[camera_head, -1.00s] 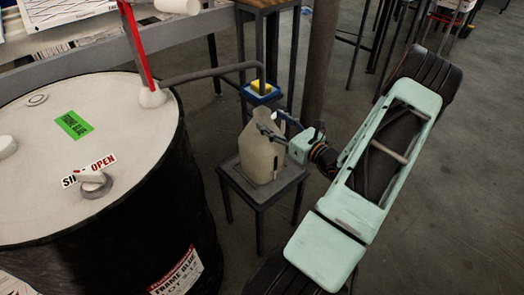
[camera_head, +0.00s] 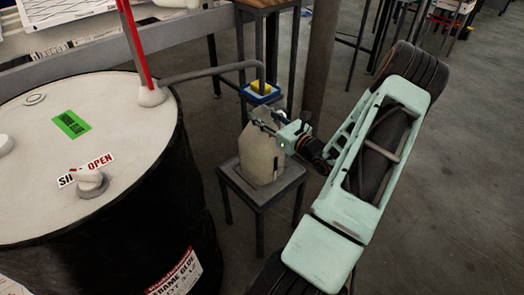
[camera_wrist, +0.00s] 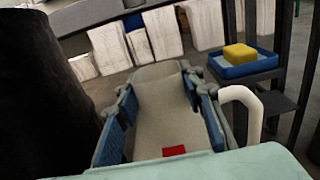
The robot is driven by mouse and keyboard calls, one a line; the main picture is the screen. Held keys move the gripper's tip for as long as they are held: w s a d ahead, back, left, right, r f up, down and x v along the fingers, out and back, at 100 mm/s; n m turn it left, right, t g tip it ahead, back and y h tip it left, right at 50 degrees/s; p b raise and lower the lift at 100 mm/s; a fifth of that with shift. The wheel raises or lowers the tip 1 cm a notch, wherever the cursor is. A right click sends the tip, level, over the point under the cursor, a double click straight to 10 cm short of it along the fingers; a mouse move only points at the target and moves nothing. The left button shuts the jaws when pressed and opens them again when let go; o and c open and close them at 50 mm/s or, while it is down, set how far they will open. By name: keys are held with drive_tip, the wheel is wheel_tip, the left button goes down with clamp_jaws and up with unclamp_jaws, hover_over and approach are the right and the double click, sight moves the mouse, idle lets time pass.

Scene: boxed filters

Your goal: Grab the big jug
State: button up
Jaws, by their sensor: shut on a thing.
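The big jug (camera_head: 260,158) is beige and stands upright on a small dark square stool (camera_head: 284,186) in the head view. My gripper (camera_head: 266,121) reaches in from the right and is shut on the upper part of the jug. In the wrist view the jug (camera_wrist: 168,112) lies between the two blue finger pads (camera_wrist: 163,128), one on each side. A red patch shows on the jug's near face. A pale curved handle or pipe (camera_wrist: 242,105) shows just right of the right finger.
A large black drum (camera_head: 190,205) with a white lid stands close on the left. Open floor lies to the right.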

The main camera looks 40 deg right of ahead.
clamp_jaws()
drive_tip(key=shift+r, duration=0.15)
drive_tip(key=shift+r, duration=0.15)
